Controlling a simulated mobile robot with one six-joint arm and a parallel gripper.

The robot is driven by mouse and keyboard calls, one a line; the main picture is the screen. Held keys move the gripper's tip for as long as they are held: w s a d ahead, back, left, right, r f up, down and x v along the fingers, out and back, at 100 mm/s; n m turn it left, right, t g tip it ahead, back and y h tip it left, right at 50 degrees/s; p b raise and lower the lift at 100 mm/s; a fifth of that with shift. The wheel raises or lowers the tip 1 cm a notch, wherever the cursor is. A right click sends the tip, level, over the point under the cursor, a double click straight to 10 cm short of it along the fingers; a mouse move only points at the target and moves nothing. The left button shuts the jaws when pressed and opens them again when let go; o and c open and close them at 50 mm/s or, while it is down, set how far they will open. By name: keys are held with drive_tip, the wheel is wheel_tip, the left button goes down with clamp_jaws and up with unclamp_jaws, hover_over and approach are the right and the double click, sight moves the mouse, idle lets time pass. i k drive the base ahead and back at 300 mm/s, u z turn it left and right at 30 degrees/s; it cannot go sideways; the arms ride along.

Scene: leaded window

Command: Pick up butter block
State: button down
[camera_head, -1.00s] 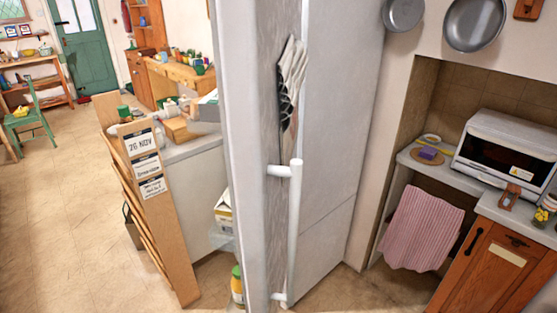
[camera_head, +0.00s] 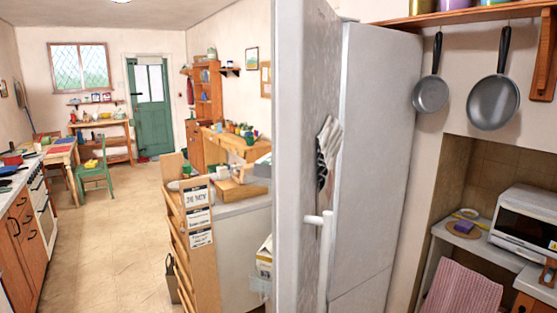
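I cannot make out a butter block for certain in the head view. A fridge (camera_head: 375,150) stands right of centre, and its door (camera_head: 300,110) stands open toward me, with a white handle (camera_head: 320,255). A pale carton (camera_head: 264,258) shows at the left of the door's edge, partly cut off by it. The fridge's inside is hidden. A small yellow thing (camera_head: 91,163) lies on the green chair (camera_head: 95,177), too small to tell what it is. My gripper is not in view.
A wooden rack (camera_head: 195,265) with paper notices stands left of the door, beside a cluttered counter (camera_head: 240,206). A white microwave (camera_head: 525,222) and a purple item (camera_head: 463,227) are at right. Pans (camera_head: 494,102) hang above. The tiled floor (camera_head: 125,235) at left is open.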

sight(262, 168)
drive_tip(key=z, duration=1.15)
drive_tip(key=k, duration=0.15)
drive_tip(key=u, duration=2.85)
drive_tip(key=i, duration=2.7)
drive_tip(key=u, duration=0.05)
